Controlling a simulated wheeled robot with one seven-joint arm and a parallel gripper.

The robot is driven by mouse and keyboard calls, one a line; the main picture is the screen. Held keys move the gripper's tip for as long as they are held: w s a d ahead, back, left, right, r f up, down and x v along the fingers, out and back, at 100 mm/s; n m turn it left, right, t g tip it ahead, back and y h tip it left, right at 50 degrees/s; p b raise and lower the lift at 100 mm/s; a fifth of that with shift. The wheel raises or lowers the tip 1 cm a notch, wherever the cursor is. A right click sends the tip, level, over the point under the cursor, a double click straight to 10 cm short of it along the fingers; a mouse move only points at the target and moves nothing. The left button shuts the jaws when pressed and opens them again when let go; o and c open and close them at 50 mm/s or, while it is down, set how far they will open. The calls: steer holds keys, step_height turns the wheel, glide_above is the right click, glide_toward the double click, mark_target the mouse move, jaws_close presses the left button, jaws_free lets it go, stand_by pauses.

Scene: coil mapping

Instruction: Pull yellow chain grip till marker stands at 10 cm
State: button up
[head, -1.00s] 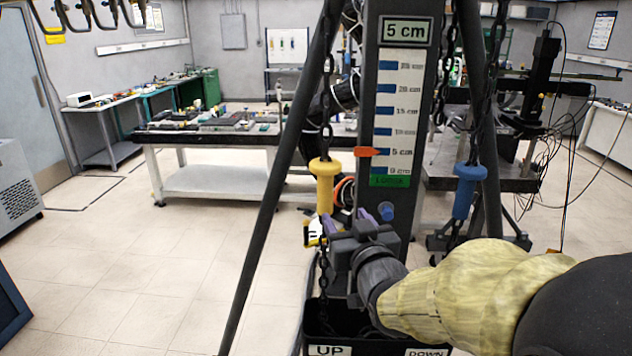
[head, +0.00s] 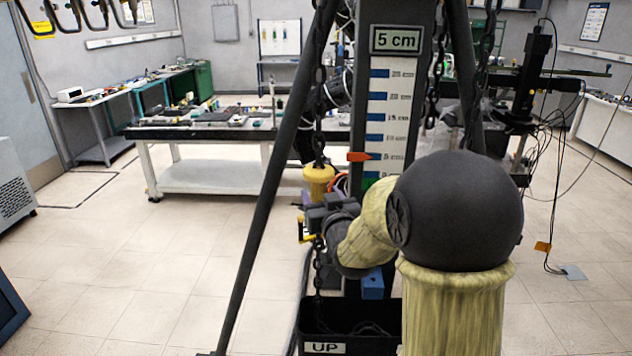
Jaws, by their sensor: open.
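The yellow chain grip (head: 318,183) hangs on a dark chain left of the scale column. My gripper (head: 310,200) is open at the lower part of this grip and hides it. I cannot tell whether the jaws are around the grip or just in front. The orange marker (head: 358,156) stands by the 5 cm line of the scale (head: 376,112). The sign (head: 395,40) above reads "5 cm". My arm hides the bottom of the scale and the place where the blue grip hung.
A dark tripod leg (head: 268,190) slants down left of the chain. A black bin (head: 326,349) labelled "UP" stands below, with chain in it. A blue piece (head: 372,284) shows under my arm, unclear what. A workbench (head: 215,133) stands behind. The floor at left is clear.

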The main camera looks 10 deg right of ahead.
mark_target(316, 187)
steer(key=shift+w+a+p, duration=0.15)
steer(key=shift+w+p, duration=0.65)
steer(key=shift+w, duration=1.55)
steer(key=shift+f, duration=0.1)
jaws_close()
